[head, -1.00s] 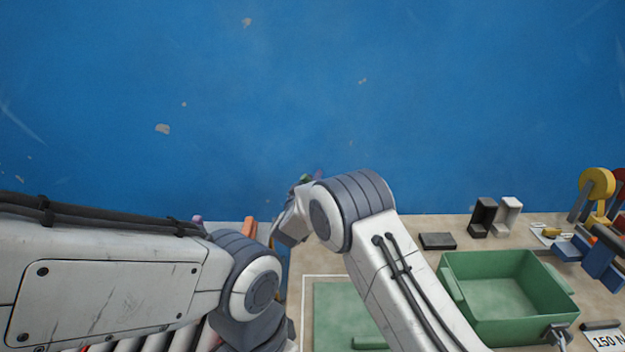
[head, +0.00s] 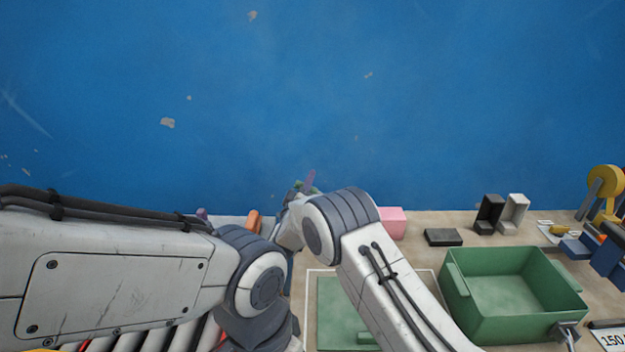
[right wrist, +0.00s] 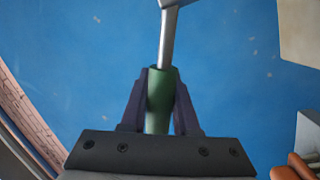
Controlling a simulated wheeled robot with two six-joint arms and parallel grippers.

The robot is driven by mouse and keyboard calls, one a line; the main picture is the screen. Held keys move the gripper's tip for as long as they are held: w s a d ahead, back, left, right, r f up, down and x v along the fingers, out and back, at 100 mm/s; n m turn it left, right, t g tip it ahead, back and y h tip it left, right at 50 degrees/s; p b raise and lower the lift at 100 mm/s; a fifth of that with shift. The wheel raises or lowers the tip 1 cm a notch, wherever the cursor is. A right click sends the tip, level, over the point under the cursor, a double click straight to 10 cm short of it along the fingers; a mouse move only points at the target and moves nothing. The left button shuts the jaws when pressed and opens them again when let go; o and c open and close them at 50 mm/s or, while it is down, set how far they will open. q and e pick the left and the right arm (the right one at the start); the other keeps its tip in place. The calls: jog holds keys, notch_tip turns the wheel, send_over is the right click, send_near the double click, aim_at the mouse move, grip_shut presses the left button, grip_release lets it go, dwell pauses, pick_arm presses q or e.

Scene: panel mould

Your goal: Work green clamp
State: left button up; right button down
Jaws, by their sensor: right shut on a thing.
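In the right wrist view my right gripper (right wrist: 160,102) is shut on the green handle (right wrist: 158,100) of the clamp. A grey metal rod runs up from the handle to a joint at the top edge of that view. In the head view my right gripper is mostly hidden behind my own wrist, and only a small bit of green (head: 299,186) shows past it. The clamp's base and the workpiece under it are hidden. My left arm comes in from the left, but its gripper is out of sight.
A blue wall (head: 350,100) stands behind the bench. To the right are a pink block (head: 391,222), a black block (head: 443,237), a green bin (head: 510,295) and yellow, blue and red tools.

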notch_tip(320, 180, down, 6)
jog(key=n+t+y+b, duration=0.1)
jog(key=n+y+b, duration=0.2)
jog(key=n, duration=0.8)
jog(key=shift+a+f+t+b, duration=0.3)
jog(key=shift+a+b, duration=0.15)
jog(key=shift+b, duration=0.25)
jog(key=c, duration=0.6)
grip_release()
jog(key=shift+c, duration=0.2)
jog(key=shift+s, duration=0.1)
jog(key=r+v, duration=0.1)
jog(key=v, duration=1)
jog(key=r+v, duration=0.1)
jog(key=v, duration=0.4)
jog(key=shift+s+r+b, duration=0.25)
jog(key=shift+s+b, duration=0.1)
jog(key=shift+s, duration=0.25)
